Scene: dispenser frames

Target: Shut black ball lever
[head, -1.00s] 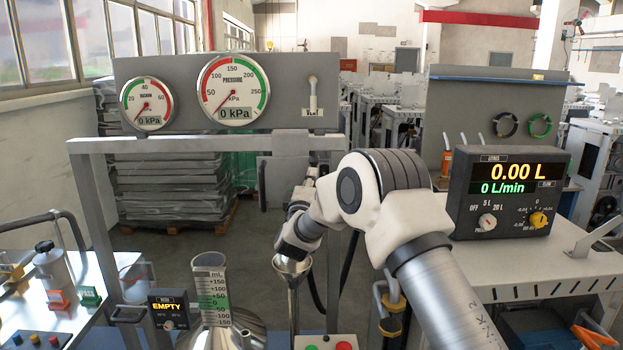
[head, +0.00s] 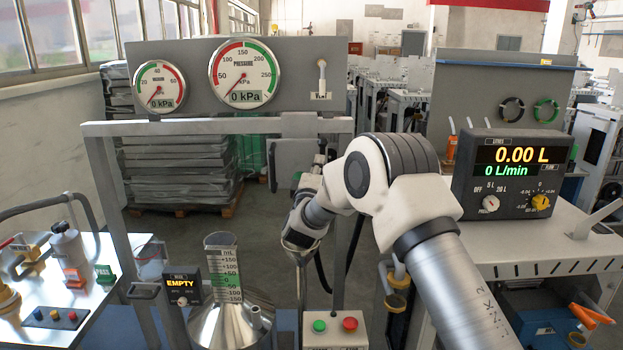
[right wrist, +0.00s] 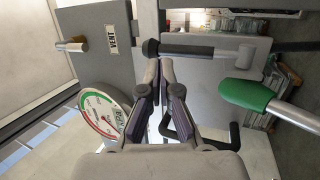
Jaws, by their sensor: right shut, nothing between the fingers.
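In the right wrist view a lever with a black ball (right wrist: 150,47) on its left end lies across the upper middle. Its grey shaft runs right to a pale hub (right wrist: 247,53). My right gripper (right wrist: 160,63) is shut and empty, its fingertips just below the ball end; I cannot tell whether they touch it. In the head view my right arm reaches to the middle of the frame stand, and its wrist and the arm's bulk hide most of the gripper and lever. My left gripper is not in view.
A green-handled lever (right wrist: 245,93) is to the right in the wrist view. The vent lever (head: 321,76) and the pressure gauge (head: 243,74) are on the upper panel. A steel vessel (head: 232,322) and a button box (head: 335,328) stand below my arm.

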